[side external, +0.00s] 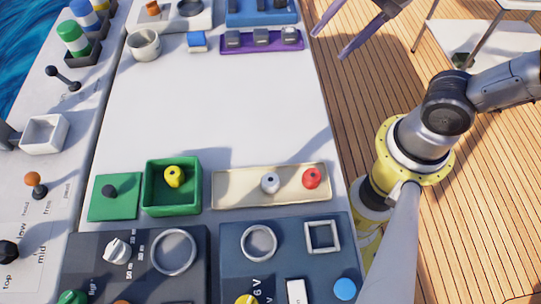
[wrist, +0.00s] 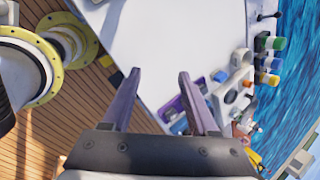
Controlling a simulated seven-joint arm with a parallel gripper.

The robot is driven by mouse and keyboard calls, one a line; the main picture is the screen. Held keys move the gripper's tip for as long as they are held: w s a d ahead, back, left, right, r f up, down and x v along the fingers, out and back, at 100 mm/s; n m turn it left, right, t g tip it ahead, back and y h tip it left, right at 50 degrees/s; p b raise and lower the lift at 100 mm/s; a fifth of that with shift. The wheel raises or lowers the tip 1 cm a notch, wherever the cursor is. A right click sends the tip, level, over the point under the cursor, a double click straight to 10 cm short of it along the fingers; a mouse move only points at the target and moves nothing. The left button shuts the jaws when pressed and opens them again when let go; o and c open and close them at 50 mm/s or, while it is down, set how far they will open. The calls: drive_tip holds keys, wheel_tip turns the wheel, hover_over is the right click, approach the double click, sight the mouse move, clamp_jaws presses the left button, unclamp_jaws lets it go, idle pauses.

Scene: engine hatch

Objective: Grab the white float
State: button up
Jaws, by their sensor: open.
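A small white float (side external: 270,182) with a dark spot on top sits in a shallow beige tray (side external: 240,187) in the side external view. A red float (side external: 312,178) is just right of it in the same tray. A yellow float (side external: 174,176) is in a green open box (side external: 148,204) to the left. My gripper (side external: 330,45) has purple fingers and is at the top right, far from the tray and past the table's right edge. It is open and empty; the wrist view shows both fingers apart (wrist: 158,75). The white float is not visible in the wrist view.
The middle of the white table (side external: 215,105) is clear. A purple rack (side external: 262,41) with several grey blocks and a white cup (side external: 144,44) stand at its far end. Dark panels (side external: 285,235) with rings and knobs lie in front of the tray. A black lever (side external: 64,78) stands at left.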

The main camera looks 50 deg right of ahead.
drive_tip(key=a+f+m+g+y, duration=0.2)
drive_tip(key=a+f+m+g, duration=0.15)
drive_tip(key=a, duration=0.65)
drive_tip(key=g, duration=0.1)
approach(272, 177)
drive_tip(key=a+f, duration=0.1)
drive_tip(key=f, duration=0.2)
drive_tip(key=shift+s+a+n+h, duration=0.2)
drive_tip(key=shift+a+n+h, duration=0.1)
drive_tip(key=shift+a+n, duration=0.1)
drive_tip(key=shift+w+x, duration=0.2)
drive_tip(key=shift+x, duration=3)
clamp_jaws()
drive_tip(key=shift+r, duration=0.1)
